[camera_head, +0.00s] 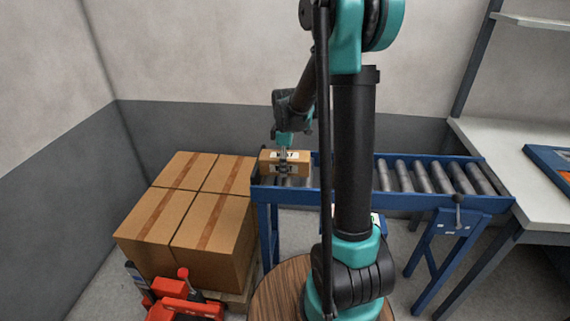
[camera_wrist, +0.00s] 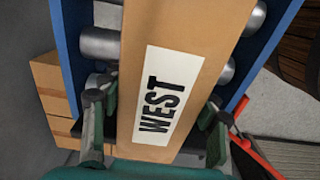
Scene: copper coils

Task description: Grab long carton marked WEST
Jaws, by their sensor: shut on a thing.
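A long brown carton (camera_wrist: 188,32) with a white label reading WEST lies on the roller conveyor in the wrist view. In the head view the carton (camera_head: 299,170) sits at the conveyor's left end, its label partly hidden by my gripper. My gripper (camera_head: 284,167) is over the carton from above. In the wrist view its two fingers (camera_wrist: 158,122) stand on either side of the carton, near the lower end of the label, shut on it. The carton's far end runs out of the wrist view at the top.
The blue-framed roller conveyor (camera_head: 416,200) runs to the right. A block of large taped cartons (camera_head: 195,215) stands on a pallet at left, close to the conveyor's end, with a red pallet jack (camera_head: 180,300) in front. A white workbench (camera_head: 500,140) stands at right.

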